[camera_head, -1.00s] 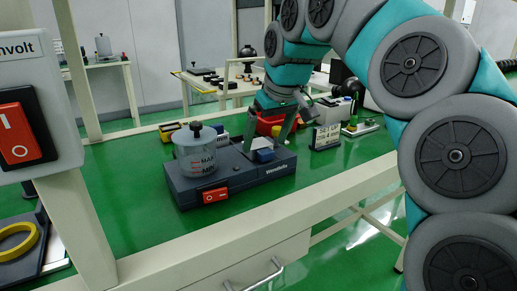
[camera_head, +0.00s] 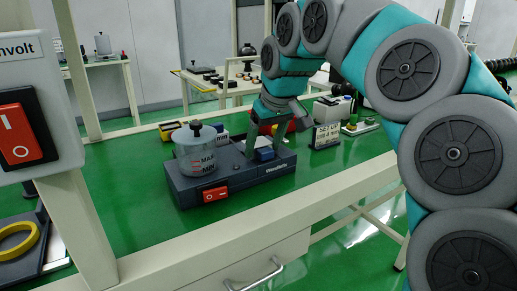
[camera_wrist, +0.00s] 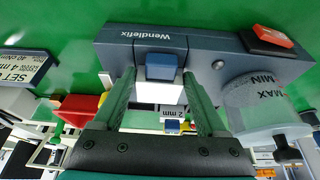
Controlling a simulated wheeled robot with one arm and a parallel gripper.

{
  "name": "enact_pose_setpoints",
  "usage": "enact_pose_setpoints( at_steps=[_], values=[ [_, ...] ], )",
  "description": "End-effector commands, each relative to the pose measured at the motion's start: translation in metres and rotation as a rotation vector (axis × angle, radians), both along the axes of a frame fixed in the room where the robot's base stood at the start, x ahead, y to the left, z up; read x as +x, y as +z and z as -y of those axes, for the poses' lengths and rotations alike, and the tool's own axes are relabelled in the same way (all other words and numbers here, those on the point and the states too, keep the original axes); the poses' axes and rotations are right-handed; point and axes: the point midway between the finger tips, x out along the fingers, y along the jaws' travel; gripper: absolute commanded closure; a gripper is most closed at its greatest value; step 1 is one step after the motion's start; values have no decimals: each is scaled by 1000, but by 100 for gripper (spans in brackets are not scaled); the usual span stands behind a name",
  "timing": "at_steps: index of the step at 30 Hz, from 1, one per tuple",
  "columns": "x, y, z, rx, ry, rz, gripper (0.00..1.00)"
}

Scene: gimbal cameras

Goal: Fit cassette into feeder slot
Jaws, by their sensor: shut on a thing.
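The dark grey Wendlefix machine (camera_head: 225,179) stands on the green bench, and it also shows in the wrist view (camera_wrist: 112,43). My gripper (camera_wrist: 159,75) reaches down over the machine's right part. Its fingers are shut on the white cassette (camera_wrist: 159,93). In the head view my gripper (camera_head: 264,148) hides most of the cassette. A blue block (camera_head: 265,154) sits at the machine's top front edge, and in the wrist view this block (camera_wrist: 163,66) is right against the white piece. I cannot tell whether they are one part. The slot itself is hidden, and how deep the cassette sits is unclear.
A red bin (camera_wrist: 77,107) and a SET sign (camera_head: 326,135) stand nearby. The bench's front left (camera_head: 130,215) is clear.

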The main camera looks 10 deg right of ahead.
Motion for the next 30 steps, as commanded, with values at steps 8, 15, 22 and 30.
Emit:
enact_pose_setpoints(
  at_steps=[8,15,22,30],
  values=[
    [0,0,0,0,0,0,96],
    [0,1,0,0,0,0,98],
    [1,10,0,0,-1,1,98],
    [1,27,0,0,-1,0,98]
  ],
)
